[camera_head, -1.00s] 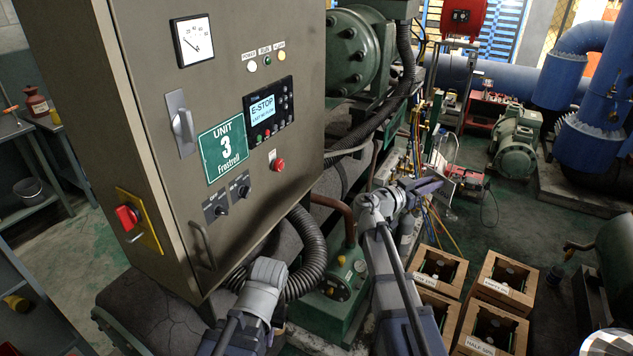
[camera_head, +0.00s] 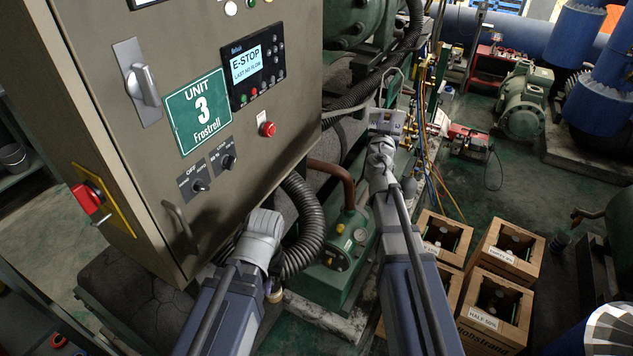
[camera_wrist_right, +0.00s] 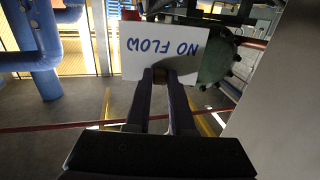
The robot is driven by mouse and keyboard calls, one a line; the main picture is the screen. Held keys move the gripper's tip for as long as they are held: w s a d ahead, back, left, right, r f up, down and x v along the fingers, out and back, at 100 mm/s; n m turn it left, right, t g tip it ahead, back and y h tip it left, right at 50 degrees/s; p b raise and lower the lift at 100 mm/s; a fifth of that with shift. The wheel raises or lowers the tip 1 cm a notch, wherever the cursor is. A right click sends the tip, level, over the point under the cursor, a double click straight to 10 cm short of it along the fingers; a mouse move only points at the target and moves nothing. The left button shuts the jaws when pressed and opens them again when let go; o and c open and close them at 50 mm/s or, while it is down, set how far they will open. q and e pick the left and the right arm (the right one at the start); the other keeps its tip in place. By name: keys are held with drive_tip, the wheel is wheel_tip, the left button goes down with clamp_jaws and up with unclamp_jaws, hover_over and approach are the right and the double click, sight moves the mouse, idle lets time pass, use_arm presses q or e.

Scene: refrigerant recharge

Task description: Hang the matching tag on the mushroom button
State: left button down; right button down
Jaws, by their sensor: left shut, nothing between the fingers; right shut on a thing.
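The red mushroom button (camera_head: 267,129) is on the grey cabinet door, below and right of the display (camera_head: 259,66), which reads "E-STOP" and "LAST: NO FLOW". My right gripper (camera_head: 386,122) is shut on a white tag, right of the button and apart from it. In the right wrist view the tag (camera_wrist_right: 150,50) reads "NO FLOW" upside down, gripped at its edge between the two fingers (camera_wrist_right: 162,78). A thin wire loop (camera_head: 393,85) stands above the tag. My left gripper (camera_head: 262,232) is low in front of the cabinet, shut and empty; its fingertips are mostly hidden.
The cabinet door carries a grey rotary handle (camera_head: 143,84), a green Unit 3 sign (camera_head: 197,112), two black selector switches (camera_head: 201,186) and a pull handle (camera_head: 180,224). A black corrugated hose (camera_head: 306,225) runs beside the cabinet. Wooden crates (camera_head: 493,308) stand on the floor at right.

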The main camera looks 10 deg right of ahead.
drive_tip(key=s+a+f+n+y+b, duration=0.2)
drive_tip(key=a+n+y, duration=0.2)
drive_tip(key=a+y, duration=0.2)
drive_tip(key=s+a+f+n+y+b, duration=0.1)
drive_tip(key=a+f+n+y, duration=0.1)
drive_tip(key=a+n+y, duration=0.35)
drive_tip(key=s+a+f+n+g+y+b, duration=0.2)
drive_tip(key=s+a+n+g+y, duration=0.3)
drive_tip(key=s+a+y, duration=0.5)
drive_tip(key=shift+s+a+n+g, duration=0.25)
drive_tip(key=shift+s+n+g, duration=0.1)
drive_tip(key=shift+s+g, duration=0.2)
drive_tip(key=shift+a, duration=0.1)
drive_tip(key=shift+x, duration=5.55)
drive_tip(key=shift+f+b, duration=1.35)
drive_tip(key=shift+b, duration=0.1)
